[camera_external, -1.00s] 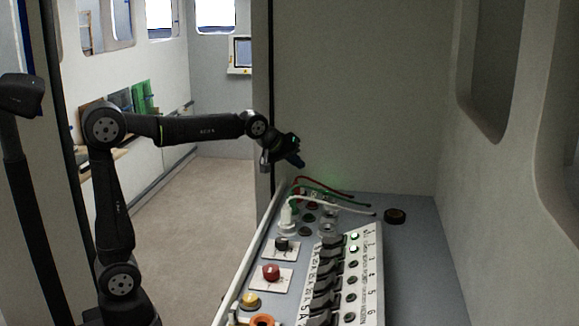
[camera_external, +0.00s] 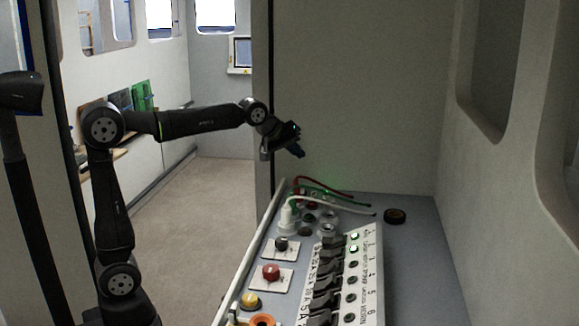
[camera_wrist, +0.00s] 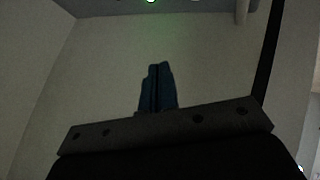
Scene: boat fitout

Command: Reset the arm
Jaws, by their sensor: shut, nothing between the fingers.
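My gripper (camera_external: 299,152) hangs in the air above the far end of the control panel, in front of the grey wall. In the wrist view its two blue fingers (camera_wrist: 157,88) lie side by side, shut, with nothing between them. My arm reaches level from the left and bends down slightly at the wrist. The gripper is apart from the panel and from the cables below it.
The control panel (camera_external: 425,275) carries a red knob (camera_external: 271,271), a yellow knob (camera_external: 250,299), a black knob (camera_external: 282,243) and a row of black switches (camera_external: 323,281). Red, green and white cables (camera_external: 345,206) rise at its far end. A black round piece (camera_external: 395,216) lies at right.

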